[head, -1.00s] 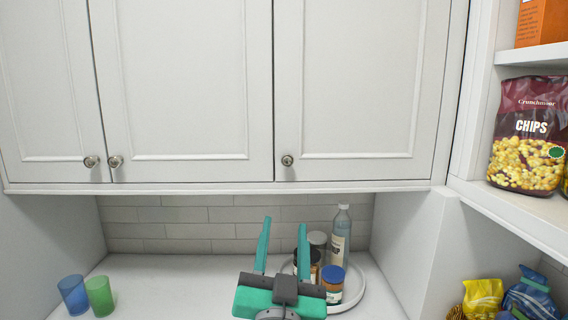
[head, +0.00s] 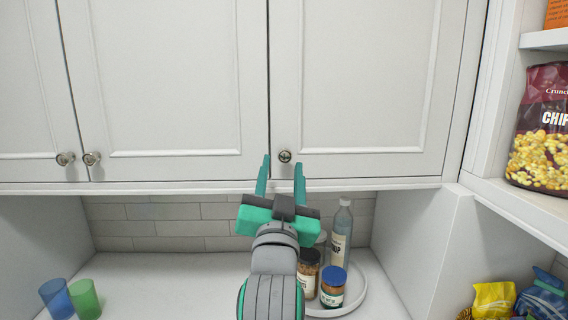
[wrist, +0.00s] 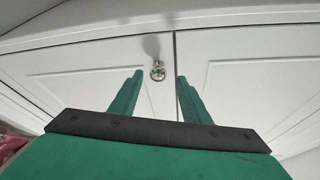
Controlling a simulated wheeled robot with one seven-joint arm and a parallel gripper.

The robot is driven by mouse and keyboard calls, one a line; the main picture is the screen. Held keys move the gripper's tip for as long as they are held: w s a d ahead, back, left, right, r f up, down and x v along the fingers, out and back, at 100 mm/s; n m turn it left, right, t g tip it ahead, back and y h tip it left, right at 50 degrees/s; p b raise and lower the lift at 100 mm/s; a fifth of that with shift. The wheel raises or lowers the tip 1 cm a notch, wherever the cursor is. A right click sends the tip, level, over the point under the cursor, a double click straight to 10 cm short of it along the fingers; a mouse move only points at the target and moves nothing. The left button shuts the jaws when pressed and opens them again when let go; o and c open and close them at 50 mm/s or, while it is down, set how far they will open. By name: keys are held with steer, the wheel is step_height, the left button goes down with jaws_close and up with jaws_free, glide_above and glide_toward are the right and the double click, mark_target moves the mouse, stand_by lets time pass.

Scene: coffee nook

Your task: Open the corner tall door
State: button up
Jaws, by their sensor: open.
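The right-hand white cabinet door (head: 360,75) is closed, with a round metal knob (head: 285,156) at its lower left corner. My gripper (head: 281,172) is open and empty, its two green fingers pointing up on either side of the knob's line. In the wrist view the knob (wrist: 157,71) shows between and just beyond the fingertips (wrist: 158,76), nearer the left finger. I see no contact with it. The frames do not label which door is the corner tall door.
Two more closed doors with knobs (head: 66,158) are on the left. Below, a white round tray (head: 352,300) holds jars and a bottle (head: 340,232). Blue (head: 56,298) and green (head: 86,298) cups stand at left. Open shelves with a chips bag (head: 541,125) are at right.

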mark_target(285, 158)
steer(key=shift+x, duration=1.5)
steer(key=shift+d, duration=0.15)
jaws_close()
